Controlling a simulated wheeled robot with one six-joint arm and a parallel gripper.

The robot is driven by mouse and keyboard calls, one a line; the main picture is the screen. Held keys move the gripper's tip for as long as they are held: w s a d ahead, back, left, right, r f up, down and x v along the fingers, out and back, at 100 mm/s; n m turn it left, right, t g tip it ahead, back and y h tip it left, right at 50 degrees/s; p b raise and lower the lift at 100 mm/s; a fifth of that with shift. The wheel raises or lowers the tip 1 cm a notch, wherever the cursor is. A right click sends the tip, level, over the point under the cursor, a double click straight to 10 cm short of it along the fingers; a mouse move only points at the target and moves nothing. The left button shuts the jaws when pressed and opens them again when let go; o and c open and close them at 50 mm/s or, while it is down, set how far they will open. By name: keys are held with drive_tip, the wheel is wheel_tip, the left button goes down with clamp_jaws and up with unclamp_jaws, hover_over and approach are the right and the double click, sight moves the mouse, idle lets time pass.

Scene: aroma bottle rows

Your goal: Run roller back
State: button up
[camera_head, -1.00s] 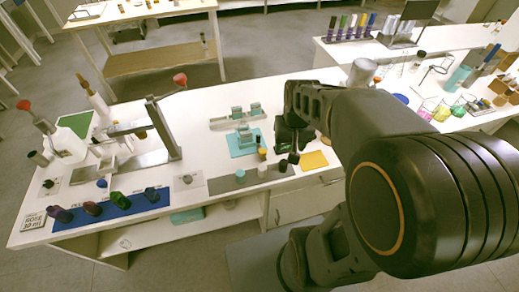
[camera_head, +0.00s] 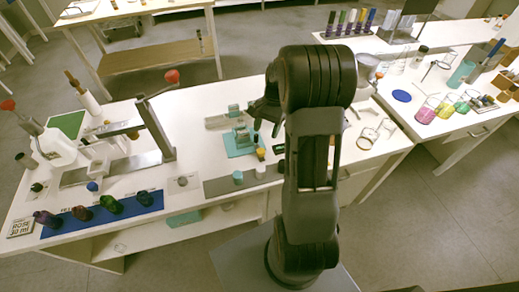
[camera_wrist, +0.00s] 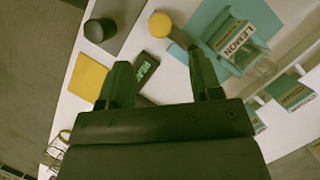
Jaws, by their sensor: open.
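My gripper (camera_head: 267,127) is open and empty over the front table, above the teal mat's right side. In the wrist view its two fingers (camera_wrist: 158,60) point toward a yellow-topped piece (camera_wrist: 160,24) and a dark device with a green display (camera_wrist: 146,66). The yellow-topped piece also shows in the head view (camera_head: 261,154). I cannot tell for sure which piece is the roller. My arm hides part of the table.
A yellow cloth (camera_wrist: 88,77) lies near the table edge. Glassware (camera_head: 368,138) stands right of my arm.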

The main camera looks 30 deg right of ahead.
sight(261, 150)
drive_tip(key=x, duration=0.8)
drive_tip(key=shift+a+f, duration=0.1)
drive_tip(key=shift+f, duration=0.1)
drive_tip(key=shift+c, duration=0.3)
drive_tip(key=shift+a, duration=0.1)
clamp_jaws()
